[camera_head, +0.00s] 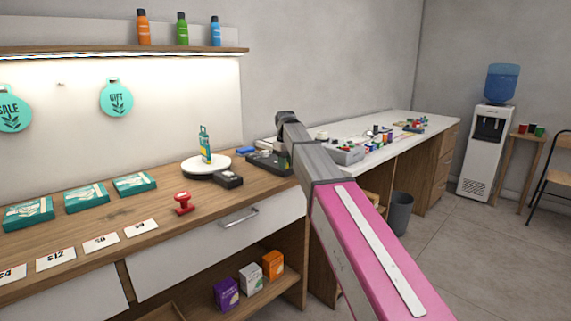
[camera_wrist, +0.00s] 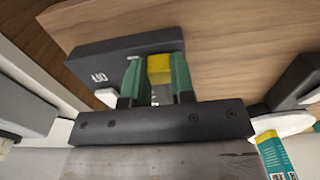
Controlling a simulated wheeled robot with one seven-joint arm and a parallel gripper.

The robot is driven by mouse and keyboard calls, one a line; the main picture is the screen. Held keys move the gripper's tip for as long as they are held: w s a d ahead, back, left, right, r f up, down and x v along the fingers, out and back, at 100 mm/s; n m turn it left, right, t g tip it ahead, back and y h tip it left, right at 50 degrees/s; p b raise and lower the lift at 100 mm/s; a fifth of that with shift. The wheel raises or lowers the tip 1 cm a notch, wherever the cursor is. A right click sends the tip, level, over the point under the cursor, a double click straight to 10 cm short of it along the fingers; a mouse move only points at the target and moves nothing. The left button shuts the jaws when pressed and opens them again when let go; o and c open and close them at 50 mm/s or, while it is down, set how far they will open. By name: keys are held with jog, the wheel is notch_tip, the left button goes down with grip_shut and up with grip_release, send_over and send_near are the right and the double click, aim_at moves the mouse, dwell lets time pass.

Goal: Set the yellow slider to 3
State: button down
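The yellow slider (camera_wrist: 159,66) is a small yellow block at the edge of a dark box (camera_wrist: 110,62) in the wrist view. The box carries a white marking, seen turned and hard to read. My gripper (camera_wrist: 157,75) has its two green fingers on either side of the yellow block, close against it, and appears shut on it. No slider scale can be read. In the head view the dark box (camera_head: 262,160) lies on the wooden counter below my arm's end; the slider and fingertips are hidden there.
On the counter (camera_head: 130,215) stand a white round stand (camera_head: 190,170) with a tube package, a black device (camera_head: 228,180), a red stamp (camera_head: 183,203), teal boxes (camera_head: 87,198) and price cards. A white counter with several small items lies beyond my arm.

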aim_at(276, 165)
jog(key=w+a, duration=0.4)
jog(key=shift+w+a, duration=0.15)
jog(key=shift+w, duration=0.05)
jog(key=c, duration=1)
grip_release()
jog(key=shift+o, duration=0.2)
notch_tip(276, 165, up, 11)
jog(key=shift+s+f, duration=0.1)
